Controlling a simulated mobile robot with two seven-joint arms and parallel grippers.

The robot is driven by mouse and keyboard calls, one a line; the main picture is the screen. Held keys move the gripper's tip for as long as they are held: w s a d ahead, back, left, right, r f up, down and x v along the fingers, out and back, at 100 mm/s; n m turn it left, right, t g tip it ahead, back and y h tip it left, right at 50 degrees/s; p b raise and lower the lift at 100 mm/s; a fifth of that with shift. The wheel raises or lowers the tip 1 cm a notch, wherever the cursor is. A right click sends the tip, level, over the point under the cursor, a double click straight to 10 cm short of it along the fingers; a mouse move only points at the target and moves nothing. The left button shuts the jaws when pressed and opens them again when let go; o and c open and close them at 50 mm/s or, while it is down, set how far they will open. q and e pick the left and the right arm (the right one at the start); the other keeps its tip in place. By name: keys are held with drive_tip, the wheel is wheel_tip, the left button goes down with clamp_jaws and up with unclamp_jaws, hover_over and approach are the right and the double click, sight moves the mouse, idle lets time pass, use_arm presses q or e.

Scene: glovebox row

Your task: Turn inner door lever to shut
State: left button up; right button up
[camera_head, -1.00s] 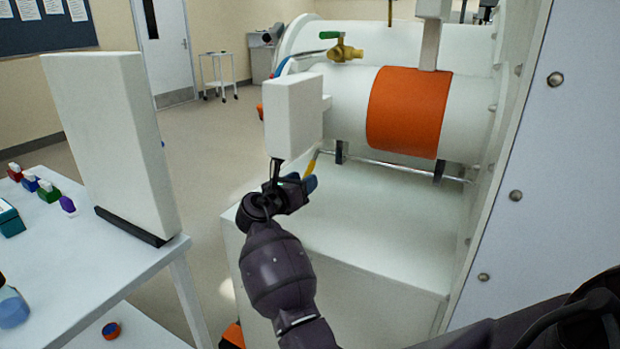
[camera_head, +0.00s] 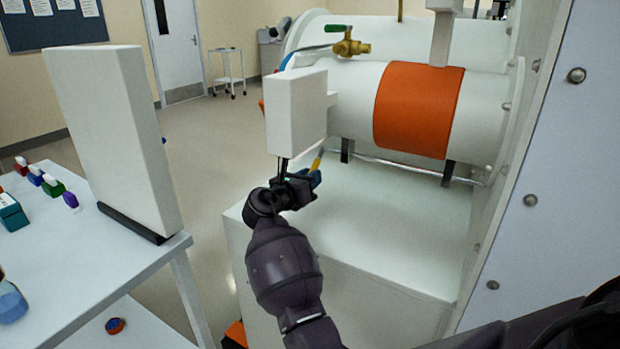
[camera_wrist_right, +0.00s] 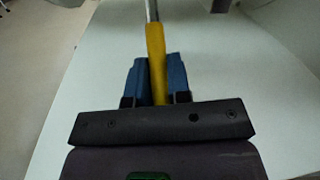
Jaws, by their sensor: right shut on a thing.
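The lever has a yellow handle (camera_head: 317,161) at the near end of a thin metal rod (camera_head: 400,167), which runs low along the white cylinder. My right gripper (camera_head: 312,179) has its blue fingers around the handle, below the white box on the cylinder's end. In the right wrist view the yellow handle (camera_wrist_right: 156,58) stands between the two blue fingers of the gripper (camera_wrist_right: 157,82), which is shut on it. The handle's lower end is hidden between the fingers. My left gripper is not in view.
The white cylinder with an orange band (camera_head: 418,110) sits above a white ledge (camera_head: 370,230). A brass valve with a green handle (camera_head: 347,42) is behind. A table (camera_head: 60,275) at left holds a tall white panel (camera_head: 112,140) and small bottles. The ledge top is clear.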

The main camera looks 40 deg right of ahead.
clamp_jaws()
drive_tip(key=f+h, duration=0.1)
drive_tip(key=d+f+h+b, duration=0.1)
drive_tip(key=h, duration=0.1)
drive_tip(key=shift+w+d+t, duration=0.3)
drive_tip(key=shift+w+t, duration=0.05)
drive_tip(key=shift+t, duration=0.05)
drive_tip(key=shift+r+m, duration=0.15)
drive_tip(key=shift+m, duration=0.15)
drive_tip(key=o, duration=0.6)
unclamp_jaws()
drive_tip(key=shift+d, duration=0.1)
drive_tip(key=shift+c, duration=0.2)
